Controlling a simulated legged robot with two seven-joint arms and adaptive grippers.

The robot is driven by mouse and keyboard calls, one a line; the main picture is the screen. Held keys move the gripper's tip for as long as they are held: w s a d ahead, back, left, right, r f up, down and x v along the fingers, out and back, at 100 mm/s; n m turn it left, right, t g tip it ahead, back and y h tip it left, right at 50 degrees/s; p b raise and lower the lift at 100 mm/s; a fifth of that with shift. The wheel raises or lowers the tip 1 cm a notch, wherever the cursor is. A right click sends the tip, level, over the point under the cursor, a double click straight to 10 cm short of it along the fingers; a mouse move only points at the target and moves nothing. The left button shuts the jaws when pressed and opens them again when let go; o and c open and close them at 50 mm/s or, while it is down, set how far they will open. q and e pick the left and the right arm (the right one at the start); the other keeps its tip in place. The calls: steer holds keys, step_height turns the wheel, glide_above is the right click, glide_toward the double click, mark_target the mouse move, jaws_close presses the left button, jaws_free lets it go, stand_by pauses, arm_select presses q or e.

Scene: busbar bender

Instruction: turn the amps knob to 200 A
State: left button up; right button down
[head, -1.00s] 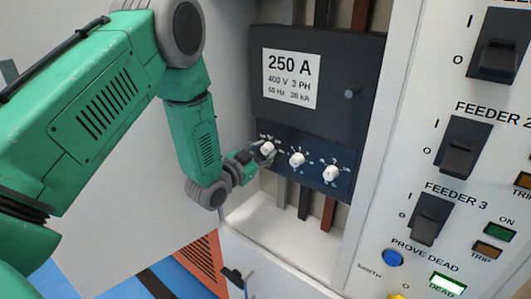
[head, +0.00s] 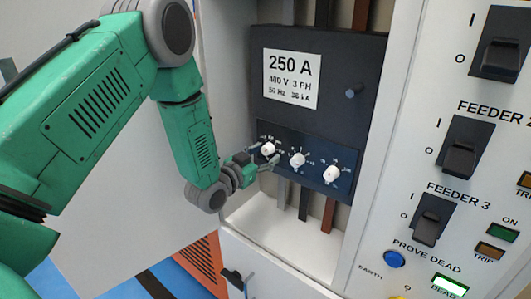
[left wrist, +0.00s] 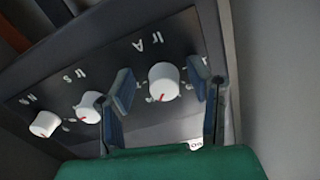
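The amps knob (head: 268,148) is the leftmost of three white knobs on the dark breaker panel. In the left wrist view it is the white knob (left wrist: 163,80) by the label "Ir A", with a red mark on its lower edge there. My left gripper (head: 262,161) is just below and beside this knob. In the left wrist view its two fingers (left wrist: 165,92) stand apart, one on each side of the knob, with visible gaps. The scale numbers around the knob are too small or hidden to read. My right gripper is not in view.
Two other white knobs, the middle (head: 297,159) and the right (head: 331,174), sit close by on the same panel. A rating label (head: 290,78) reads 250 A. The cabinet's feeder switches (head: 460,147) stand to the right. An open grey door is at left.

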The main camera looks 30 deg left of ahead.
arm_select(q)
steer(key=shift+w+a+r, duration=0.1)
steer(key=shift+r, duration=0.1)
steer(key=shift+s, duration=0.2)
steer(key=s+a, duration=0.1)
steer(key=s, duration=1)
steer(key=shift+s, duration=0.25)
steer(key=shift+f, duration=0.1)
steer(key=shift+f, duration=0.1)
